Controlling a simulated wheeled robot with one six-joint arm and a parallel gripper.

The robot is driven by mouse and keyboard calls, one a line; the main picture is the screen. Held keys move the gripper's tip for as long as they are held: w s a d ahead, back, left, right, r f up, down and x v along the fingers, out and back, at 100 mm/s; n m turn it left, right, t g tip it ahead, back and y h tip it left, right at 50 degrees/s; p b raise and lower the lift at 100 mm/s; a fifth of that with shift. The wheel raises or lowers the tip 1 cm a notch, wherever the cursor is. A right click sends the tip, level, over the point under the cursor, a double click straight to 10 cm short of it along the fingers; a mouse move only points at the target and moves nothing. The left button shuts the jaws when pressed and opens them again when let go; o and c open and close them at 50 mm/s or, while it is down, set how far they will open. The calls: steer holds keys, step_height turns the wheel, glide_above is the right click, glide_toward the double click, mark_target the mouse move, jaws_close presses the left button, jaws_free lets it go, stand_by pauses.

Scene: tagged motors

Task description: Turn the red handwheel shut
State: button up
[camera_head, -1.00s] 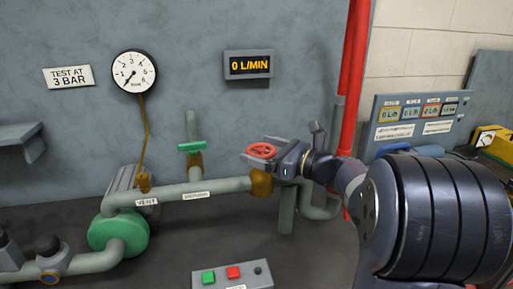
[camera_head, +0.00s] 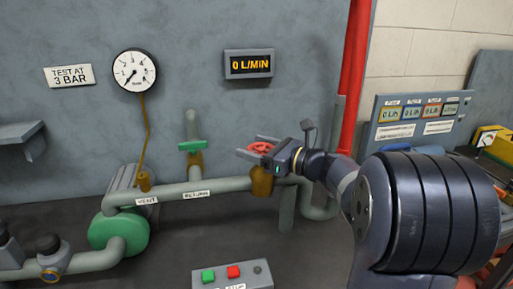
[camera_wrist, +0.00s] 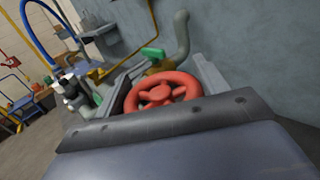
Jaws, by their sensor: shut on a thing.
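The red handwheel (camera_head: 259,148) sits on top of a brass valve body (camera_head: 262,182) at the right end of the grey-green pipe. My gripper (camera_head: 254,147) reaches it from the right, with one finger on its far side and one on its near side. In the wrist view the red handwheel (camera_wrist: 162,92) lies between the two fingers, and the gripper is shut on it. The near part of the wheel is partly hidden by the gripper's body in both views.
A green-handled valve (camera_head: 193,146) stands left of the handwheel. The display (camera_head: 249,64) reads 0 L/MIN, and a round gauge (camera_head: 134,70) hangs on the wall. A red vertical pipe (camera_head: 356,80) rises behind my arm. A button box (camera_head: 233,274) lies in front.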

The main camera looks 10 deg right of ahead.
steer(key=shift+m+t+h, duration=0.3)
steer(key=shift+t+h, duration=0.1)
steer(key=shift+h, duration=0.1)
steer(key=shift+c, duration=0.3)
